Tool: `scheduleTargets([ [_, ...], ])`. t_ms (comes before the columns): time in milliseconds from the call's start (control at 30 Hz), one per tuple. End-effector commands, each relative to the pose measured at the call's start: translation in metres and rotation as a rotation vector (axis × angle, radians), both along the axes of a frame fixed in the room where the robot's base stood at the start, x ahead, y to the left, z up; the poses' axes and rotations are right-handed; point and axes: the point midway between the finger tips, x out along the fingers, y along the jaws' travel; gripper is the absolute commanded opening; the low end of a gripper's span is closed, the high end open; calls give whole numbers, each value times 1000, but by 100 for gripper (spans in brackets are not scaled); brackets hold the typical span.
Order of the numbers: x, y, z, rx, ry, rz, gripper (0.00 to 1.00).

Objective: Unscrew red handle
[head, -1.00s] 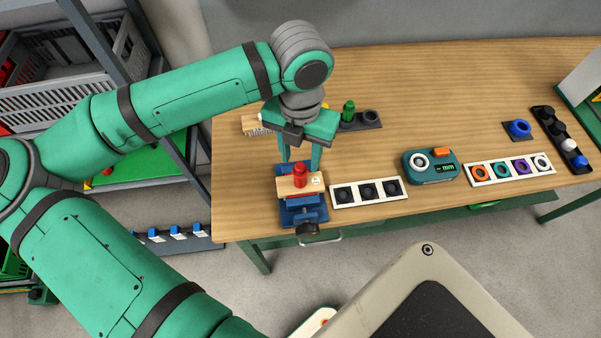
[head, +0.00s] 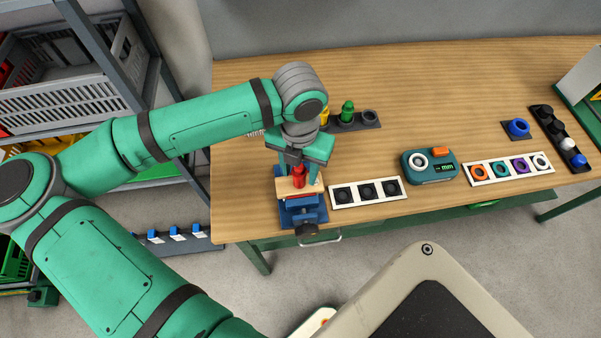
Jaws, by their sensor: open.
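The red handle (head: 298,176) stands upright on a light wooden block (head: 290,194), which is held in a blue vise (head: 308,217) at the front left of the table. My gripper (head: 298,178) points down over the handle. It is open, with one finger on the left and one on the right of the handle. The handle's top is partly hidden by the gripper body. I cannot tell whether the fingers touch the handle.
A white tray with black sockets (head: 341,194) sits just right of the vise. A teal gauge (head: 430,167) and a tray of coloured rings (head: 508,169) are further right. A rack with a green handle (head: 347,111) stands behind. The table's middle back is clear.

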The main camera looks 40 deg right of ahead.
Motion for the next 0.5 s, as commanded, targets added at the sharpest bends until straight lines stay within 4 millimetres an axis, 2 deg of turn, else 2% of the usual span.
scheduleTargets([
  [167,1,1,0,0,-1,-78,42],
  [500,0,-1,0,0,-1,-474,42],
])
